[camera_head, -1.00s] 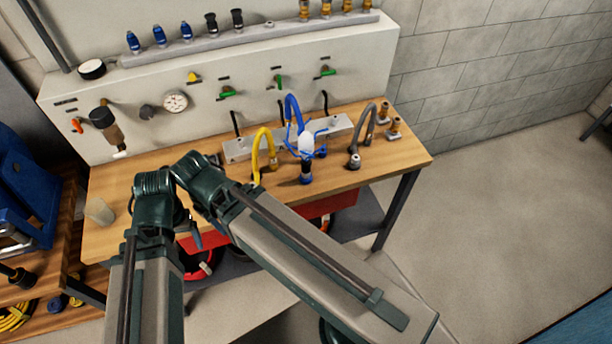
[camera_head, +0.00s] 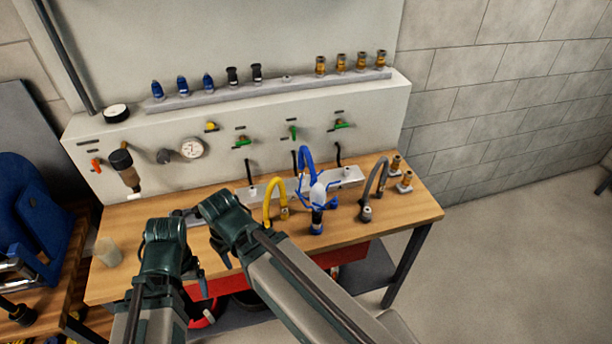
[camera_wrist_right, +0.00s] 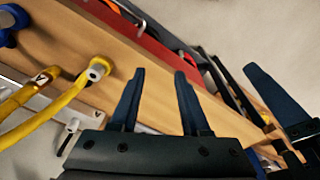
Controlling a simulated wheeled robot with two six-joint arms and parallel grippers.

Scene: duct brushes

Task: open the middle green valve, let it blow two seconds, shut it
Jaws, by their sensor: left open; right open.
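The middle green valve (camera_head: 293,132) sits on the white panel between the left green valve (camera_head: 243,141) and the right green valve (camera_head: 341,124). Its handle looks upright, while the other two handles look more level. No gripper touches it. My left gripper (camera_head: 203,287) is open and low, by the table's front edge, its fingers partly hidden. My right gripper (camera_wrist_right: 160,72) is open and empty in the right wrist view, over the table's front edge. Both are well in front of and below the valves.
A yellow hose (camera_head: 268,195), a blue hose (camera_head: 304,160) with a white-and-blue piece (camera_head: 318,197), and a grey hose (camera_head: 377,187) stand between the arms and panel. A cup (camera_head: 108,252) is at the table's left. The gauge (camera_head: 193,148) is left of the valves.

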